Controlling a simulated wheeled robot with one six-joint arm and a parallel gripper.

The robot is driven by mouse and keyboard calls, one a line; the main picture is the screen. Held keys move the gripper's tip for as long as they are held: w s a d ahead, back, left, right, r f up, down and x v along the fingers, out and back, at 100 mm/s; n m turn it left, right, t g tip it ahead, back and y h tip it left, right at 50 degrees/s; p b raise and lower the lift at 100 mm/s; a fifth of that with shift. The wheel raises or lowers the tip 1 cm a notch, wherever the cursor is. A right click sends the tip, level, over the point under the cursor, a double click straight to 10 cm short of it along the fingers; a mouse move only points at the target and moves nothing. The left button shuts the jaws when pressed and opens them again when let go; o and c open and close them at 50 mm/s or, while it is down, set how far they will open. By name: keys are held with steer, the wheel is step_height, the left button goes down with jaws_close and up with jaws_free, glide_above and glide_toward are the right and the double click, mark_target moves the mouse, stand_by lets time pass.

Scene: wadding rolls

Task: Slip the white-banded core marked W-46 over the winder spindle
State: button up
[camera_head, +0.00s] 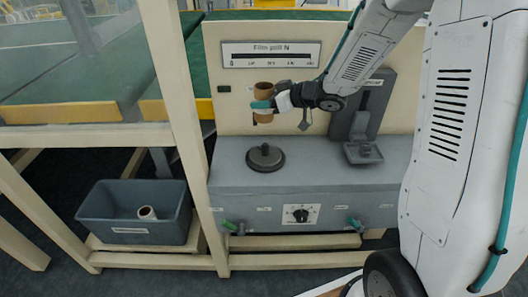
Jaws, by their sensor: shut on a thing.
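My gripper (263,104) is shut on a brown cardboard core (264,88), held upright in front of the cream back panel. The teal fingertip crosses the core's middle. No white band or W-46 mark can be made out on it; the gripper hides part of it. A dark round base with a short central stub (265,157), apparently the winder spindle, sits on the grey bench top (315,148). The core appears above this stub and apart from it in this view; its exact depth alignment cannot be told.
A grey bin (120,233) at the lower left holds another core (147,213). A dark upright device (362,140) stands on the bench to the right. A cream post (180,110) rises left of the bench.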

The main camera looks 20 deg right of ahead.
mark_target(266, 144)
step_height(266, 144, down, 14)
steer(key=shift+s, duration=0.15)
stand_by(0.3)
steer(key=shift+f, duration=0.15)
steer(key=o, duration=1)
